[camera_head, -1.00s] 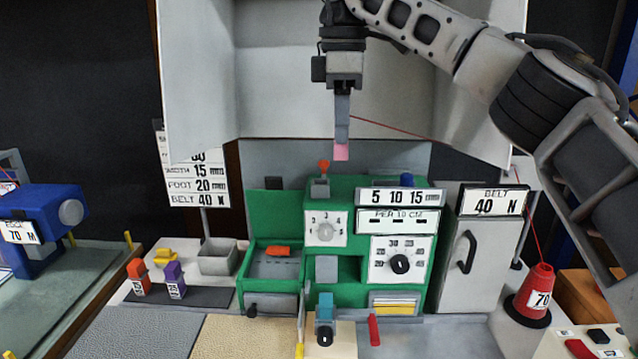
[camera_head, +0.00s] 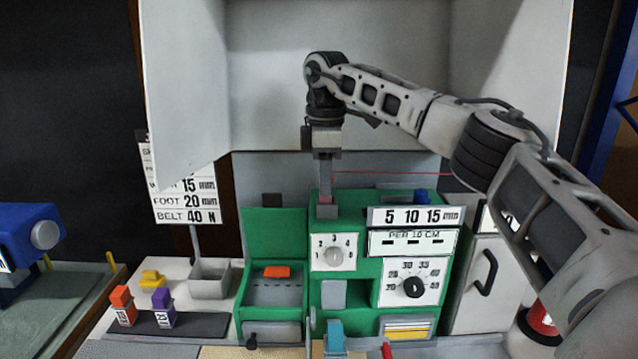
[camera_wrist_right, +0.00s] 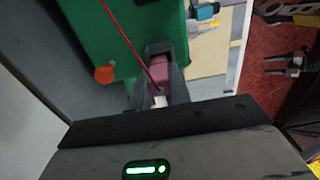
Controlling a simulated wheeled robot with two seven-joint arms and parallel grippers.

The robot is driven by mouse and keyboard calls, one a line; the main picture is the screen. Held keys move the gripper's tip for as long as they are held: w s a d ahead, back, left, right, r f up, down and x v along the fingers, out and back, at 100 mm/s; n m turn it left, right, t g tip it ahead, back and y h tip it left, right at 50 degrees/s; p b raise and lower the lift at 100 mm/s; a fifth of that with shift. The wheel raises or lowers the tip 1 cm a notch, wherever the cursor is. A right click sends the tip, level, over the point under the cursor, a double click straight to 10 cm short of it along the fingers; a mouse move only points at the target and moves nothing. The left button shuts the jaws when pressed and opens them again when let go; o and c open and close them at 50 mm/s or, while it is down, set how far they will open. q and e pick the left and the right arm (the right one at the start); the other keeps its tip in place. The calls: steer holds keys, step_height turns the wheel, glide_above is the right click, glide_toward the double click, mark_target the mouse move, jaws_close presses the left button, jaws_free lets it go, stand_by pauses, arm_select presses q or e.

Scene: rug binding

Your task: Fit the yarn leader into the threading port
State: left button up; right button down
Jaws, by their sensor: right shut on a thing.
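My right gripper (camera_head: 325,180) is shut on the yarn leader (camera_head: 326,200), a small pink block with a red yarn running from it. The gripper points down over the top left of the green machine (camera_head: 352,208). A small grey block (camera_head: 327,212) shows just under the leader; whether it is the threading port, and whether they touch, I cannot tell. In the right wrist view the pink leader (camera_wrist_right: 154,72) sits between the fingers, with the yarn crossing in front. An orange knob (camera_wrist_right: 104,74) is beside it. Dark jaw-like parts (camera_wrist_right: 285,65) at the right may be my left gripper.
Dials and number panels (camera_head: 415,216) cover the machine's front. A grey bin (camera_head: 211,279) and orange and purple tagged blocks (camera_head: 162,305) stand to the left. A grey cabinet (camera_head: 478,285) stands to the right. Tall pale panels (camera_head: 340,75) close off the back.

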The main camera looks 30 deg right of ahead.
steer(key=shift+d+f, duration=0.1)
steer(key=shift+f, duration=0.5)
steer(key=shift+s, duration=0.25)
steer(key=shift+w+f, duration=0.1)
